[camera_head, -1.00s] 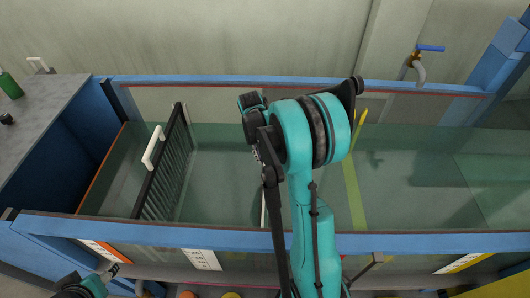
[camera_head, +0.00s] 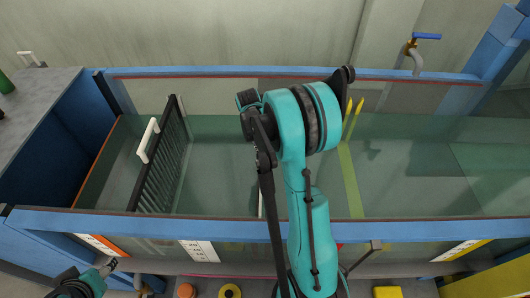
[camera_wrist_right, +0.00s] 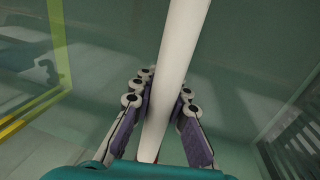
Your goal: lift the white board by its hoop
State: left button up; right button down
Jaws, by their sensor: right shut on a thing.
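A thin white strip, probably the white board (camera_head: 261,203), shows just left of my right arm inside the flume; the rest is hidden behind the arm. In the right wrist view a white bar, which looks like the hoop (camera_wrist_right: 176,62), runs between the fingers of my right gripper (camera_wrist_right: 160,88). The fingers are closed on it from both sides. The right gripper is hidden behind its arm in the head view. My left gripper (camera_head: 107,267) is at the lower left, outside the flume's front wall. Its jaws are too small to read.
A black grating (camera_head: 165,160) with a white handle (camera_head: 148,140) stands in the flume to the left. Blue rails (camera_head: 420,222) edge the glass. A yellow-green band (camera_head: 351,183) crosses the floor to the right. A blue-handled tap (camera_head: 426,36) is at the back right.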

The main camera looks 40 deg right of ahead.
jog(key=shift+r, duration=0.1)
jog(key=shift+r+p, duration=3.8)
jog(key=shift+r, duration=1.6)
notch_tip(320, 180, up, 11)
jog(key=p, duration=0.7)
jog(key=shift+p, duration=0.3)
notch_tip(320, 180, up, 11)
jog(key=p, duration=0.7)
